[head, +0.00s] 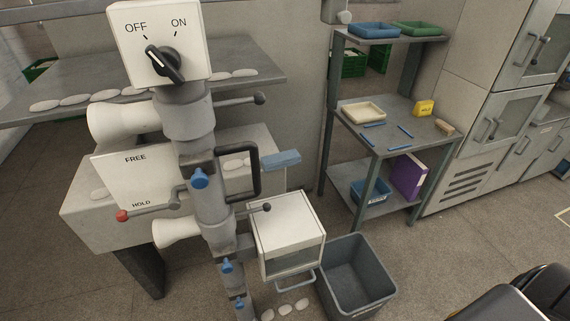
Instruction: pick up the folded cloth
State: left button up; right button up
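A flat light-blue piece (281,160) sits at the right side of the winder, just right of a black loop handle (250,170). It may be the folded cloth, but it is too small to be sure, and what supports it is unclear. No other cloth is clearly visible. Neither of my grippers shows in the head view.
The winder column with an OFF/ON switch (165,58) stands at left. A white box (287,235) and an open grey bin (358,278) stand low in the middle. A metal shelf (400,136) with trays and a yellow box (424,108) is behind. Floor at right is partly clear.

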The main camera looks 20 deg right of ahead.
aim_at(291, 157)
jog(key=z, duration=0.55)
jog(key=k, duration=0.65)
jog(key=z, duration=0.7)
jog(key=i, duration=0.75)
jog(key=u, duration=0.8)
jog(key=i, duration=0.8)
jog(key=u, duration=0.8)
